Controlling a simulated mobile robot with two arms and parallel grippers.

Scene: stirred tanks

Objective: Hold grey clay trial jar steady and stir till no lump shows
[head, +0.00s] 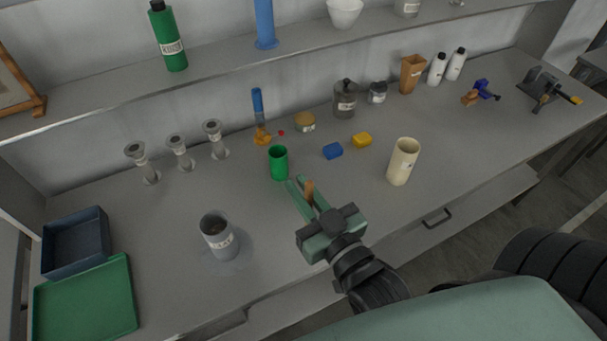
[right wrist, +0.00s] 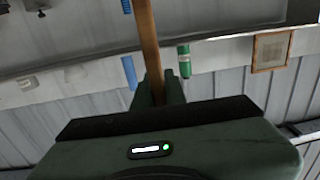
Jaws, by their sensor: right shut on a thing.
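The grey jar (head: 219,240) with a pale label stands upright at the left front of the bench. Its mouth is open and looks dark inside; I cannot tell whether lumps show. My right gripper (head: 303,190) is shut on a brown wooden stick (head: 309,186), to the right of the jar and apart from it. In the right wrist view the stick (right wrist: 147,35) runs up from between the fingers of the same gripper (right wrist: 160,88). My left gripper is in neither view.
A green cup (head: 279,165) stands just beyond my right gripper, and a cream cup (head: 402,162) to its right. A green tray (head: 85,300) and dark blue bin (head: 76,243) are at left. Bench around the jar is clear.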

